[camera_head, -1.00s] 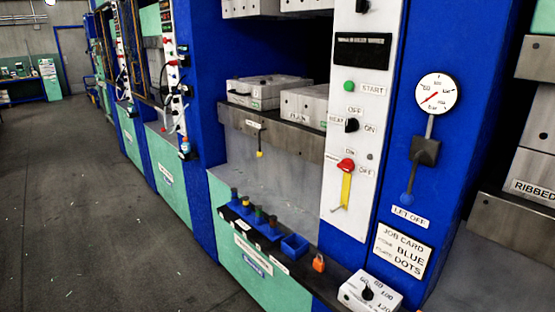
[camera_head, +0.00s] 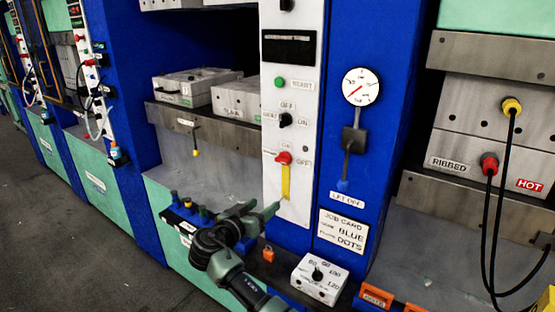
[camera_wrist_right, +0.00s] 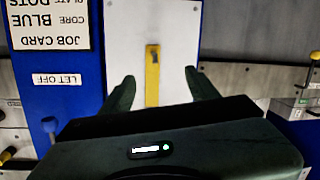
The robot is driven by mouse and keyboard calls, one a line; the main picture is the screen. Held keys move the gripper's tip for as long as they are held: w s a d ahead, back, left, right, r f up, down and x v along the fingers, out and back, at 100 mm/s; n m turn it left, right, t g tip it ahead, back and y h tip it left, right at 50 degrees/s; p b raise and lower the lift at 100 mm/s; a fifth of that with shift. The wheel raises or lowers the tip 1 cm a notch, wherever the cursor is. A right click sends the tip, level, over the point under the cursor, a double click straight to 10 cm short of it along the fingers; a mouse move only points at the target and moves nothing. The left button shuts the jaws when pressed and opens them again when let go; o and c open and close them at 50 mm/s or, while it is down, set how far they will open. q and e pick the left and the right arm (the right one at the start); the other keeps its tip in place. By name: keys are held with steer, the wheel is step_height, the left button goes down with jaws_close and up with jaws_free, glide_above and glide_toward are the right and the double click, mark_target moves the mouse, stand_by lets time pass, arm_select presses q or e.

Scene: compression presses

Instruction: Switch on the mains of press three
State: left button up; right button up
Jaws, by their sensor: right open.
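The tall white control panel (camera_head: 270,200) carries a mains-like switch with a red knob (camera_head: 283,158) and a yellow lever (camera_head: 286,182) hanging straight down. Small ON and OFF labels sit by the knob. My right gripper (camera_head: 272,212) is in front of the panel's lower part, near the lever's lower end. In the right wrist view, which is upside down to the panel, the yellow lever (camera_wrist_right: 152,75) shows between the open fingers (camera_wrist_right: 162,90); contact cannot be told. The red knob is hidden there. No press number is readable. My left gripper is out of view.
A black selector (camera_head: 285,120) and green start button (camera_head: 279,83) sit above. The pressure gauge (camera_head: 361,87) and job card (camera_head: 342,232) are to the right. An orange padlock (camera_head: 268,254) and dial box (camera_head: 319,278) are below. Black cables (camera_head: 490,235) hang at far right.

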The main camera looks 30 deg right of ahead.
mark_target(280, 162)
step_height(280, 162, up, 10)
steer(key=r+m+h, duration=0.1)
steer(key=m+h, duration=0.1)
steer(key=m, duration=0.1)
steer(key=shift+g, duration=0.4)
steer(key=p+x, duration=0.3)
steer(key=x, duration=0.4)
steer(key=shift+d+f+p, duration=0.1)
steer(key=shift+d+p, duration=0.25)
steer(key=shift+w+d+f, duration=0.1)
steer(key=shift+w+d, duration=0.1)
steer(key=shift+d, duration=0.15)
jaws_close()
